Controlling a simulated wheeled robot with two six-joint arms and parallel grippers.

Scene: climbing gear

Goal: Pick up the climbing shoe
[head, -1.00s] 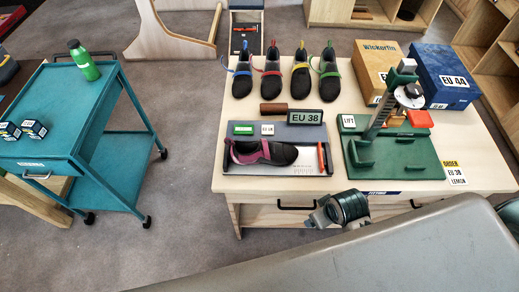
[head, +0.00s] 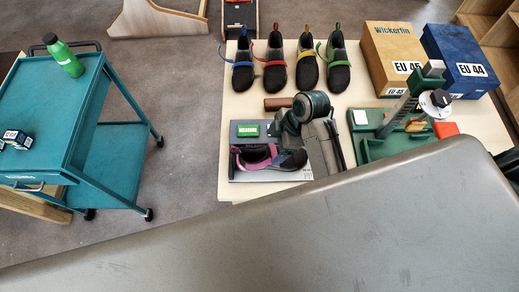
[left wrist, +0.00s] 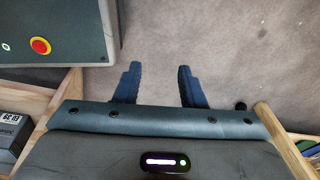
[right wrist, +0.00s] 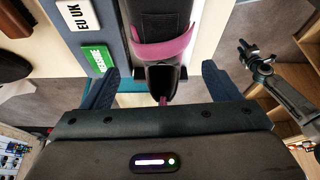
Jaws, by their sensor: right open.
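The black climbing shoe with a pink strap (head: 258,155) lies on the measuring board (head: 243,176) on the table, its toe to the right. In the right wrist view the shoe (right wrist: 163,75) sits between the spread fingers of my right gripper (right wrist: 160,85), heel loop towards the palm. My right gripper is open, and no finger clearly touches the shoe. In the head view my right wrist hides part of the board. My left gripper (left wrist: 159,85) is open and empty above the grey floor.
Several other shoes (head: 309,62) stand in a row at the table's back. Shoeboxes (head: 395,55) and a green lift stand (head: 385,148) are to the right. A teal cart (head: 60,110) with a green bottle (head: 64,58) stands left. My grey arm covers the front right.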

